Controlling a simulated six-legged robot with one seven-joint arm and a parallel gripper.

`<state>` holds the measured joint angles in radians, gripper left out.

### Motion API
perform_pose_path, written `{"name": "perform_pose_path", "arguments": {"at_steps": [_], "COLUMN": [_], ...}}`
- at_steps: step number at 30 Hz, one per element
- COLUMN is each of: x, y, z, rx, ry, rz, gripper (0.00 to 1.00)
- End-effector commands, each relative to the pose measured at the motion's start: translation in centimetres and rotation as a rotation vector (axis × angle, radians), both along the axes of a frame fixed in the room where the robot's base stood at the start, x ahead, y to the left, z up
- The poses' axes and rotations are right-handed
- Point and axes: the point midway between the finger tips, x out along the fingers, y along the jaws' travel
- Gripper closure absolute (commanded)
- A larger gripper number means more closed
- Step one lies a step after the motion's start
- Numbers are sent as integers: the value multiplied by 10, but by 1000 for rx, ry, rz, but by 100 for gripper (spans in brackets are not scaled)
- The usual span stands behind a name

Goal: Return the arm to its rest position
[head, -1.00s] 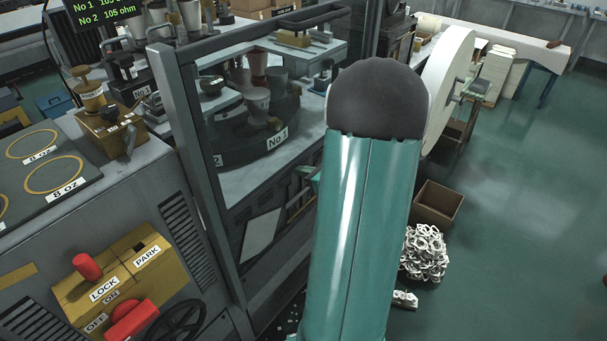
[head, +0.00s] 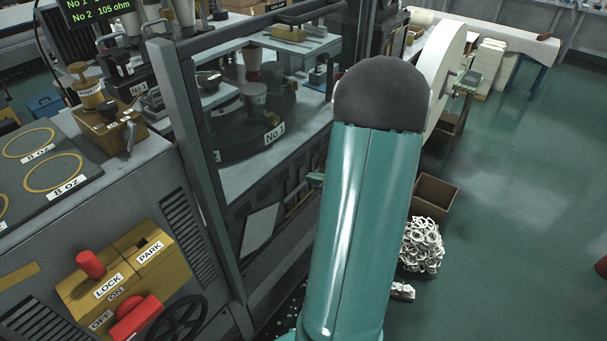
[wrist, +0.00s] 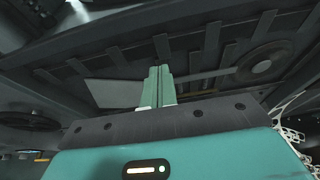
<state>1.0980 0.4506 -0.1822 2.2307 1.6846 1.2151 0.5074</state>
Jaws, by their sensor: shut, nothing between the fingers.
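My gripper (wrist: 157,88) shows in the wrist view, its two pale green fingers pressed together with nothing between them. In the wrist view it is in front of dark machine panelling with ribs and a round fitting. The head view shows my teal arm link with its dark rounded cap standing in the middle of the picture, beside the machine's frame.
The forming machine (head: 245,130) with its grey frame stands left of my arm. A control box (head: 125,275) with red handles is at lower left. A cardboard box (head: 433,197) and a pile of white rings (head: 422,245) lie on the floor at right. Green floor (head: 520,220) beyond is clear.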

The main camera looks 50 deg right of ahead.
Motion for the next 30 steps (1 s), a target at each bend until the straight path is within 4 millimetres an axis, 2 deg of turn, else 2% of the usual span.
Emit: {"name": "perform_pose_path", "arguments": {"at_steps": [3,9,19,22,23,26,30], "x": [-22,-44,-47,-40,-35,-13,17], "y": [-2,-3,-1,7,13,49,129], "z": [8,15,16,20,23,38,65], "rx": [-1,0,0,-18,-32,-113,-314], "ry": [0,1,1,7,11,35,82], "rz": [-3,-1,1,38,63,212,538], "gripper": [100,100,100,100,100,100,100]}}
